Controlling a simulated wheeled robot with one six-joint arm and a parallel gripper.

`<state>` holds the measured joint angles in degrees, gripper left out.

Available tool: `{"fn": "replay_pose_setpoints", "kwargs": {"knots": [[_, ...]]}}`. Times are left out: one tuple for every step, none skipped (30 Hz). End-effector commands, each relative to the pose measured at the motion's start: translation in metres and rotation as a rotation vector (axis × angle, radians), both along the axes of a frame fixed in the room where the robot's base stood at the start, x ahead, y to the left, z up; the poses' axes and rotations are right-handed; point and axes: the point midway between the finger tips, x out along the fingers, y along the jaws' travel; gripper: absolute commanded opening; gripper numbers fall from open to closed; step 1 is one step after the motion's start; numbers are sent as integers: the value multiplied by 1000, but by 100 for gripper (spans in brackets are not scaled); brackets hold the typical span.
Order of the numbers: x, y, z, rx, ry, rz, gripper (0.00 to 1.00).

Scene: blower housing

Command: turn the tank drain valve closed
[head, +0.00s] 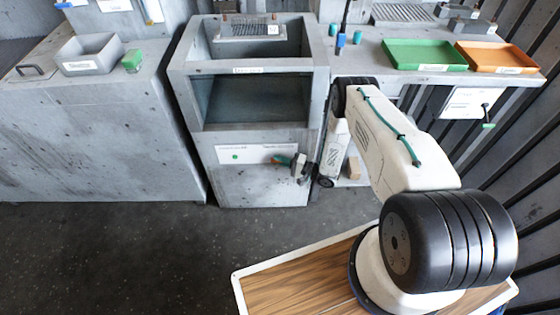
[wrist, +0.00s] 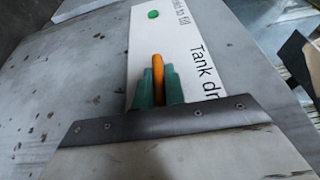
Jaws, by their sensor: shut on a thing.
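The tank drain valve's orange handle (wrist: 158,80) shows in the wrist view between the two teal fingers of my gripper (wrist: 155,84). The fingers are shut on it. Behind it is a white label plate (wrist: 180,45) with a green dot and the words "Tank dr", the rest cut off. In the head view my gripper (head: 281,160) reaches the front of the grey tank (head: 255,185) from the right, at the right end of the label plate (head: 235,154). The handle is very small there. The valve body is hidden, and I cannot tell its exact angle.
The open tank top holds a grey rack (head: 250,30). A green tray (head: 425,55) and an orange tray (head: 497,57) stand on the right bench. A grey bin (head: 90,54) stands on the left bench. The floor (head: 130,250) at the left is clear.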

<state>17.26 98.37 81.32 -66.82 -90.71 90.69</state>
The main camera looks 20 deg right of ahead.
Motion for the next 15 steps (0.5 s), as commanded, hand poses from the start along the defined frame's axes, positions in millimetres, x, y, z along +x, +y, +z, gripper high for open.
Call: {"fn": "replay_pose_setpoints", "kwargs": {"knots": [[3,-2,1,-2,-4,-6,0],[3,-2,1,-2,-4,-6,0],[3,-2,1,-2,-4,-6,0],[4,-2,1,-2,-4,-6,0],[4,-2,2,-2,-4,-6,17],[3,-2,2,-2,-4,-6,28],[3,-2,1,-2,-4,-5,34],[3,-2,1,-2,-4,-5,34],[3,-1,1,-2,-4,-4,34],[2,-1,1,-3,-3,-3,34],[2,-1,1,-3,-3,-3,34],[2,-1,1,-2,-2,-3,34],[2,-1,1,-2,-2,-2,34],[2,-1,1,-2,-2,-2,34],[1,-1,1,-2,-2,-3,34]]}}
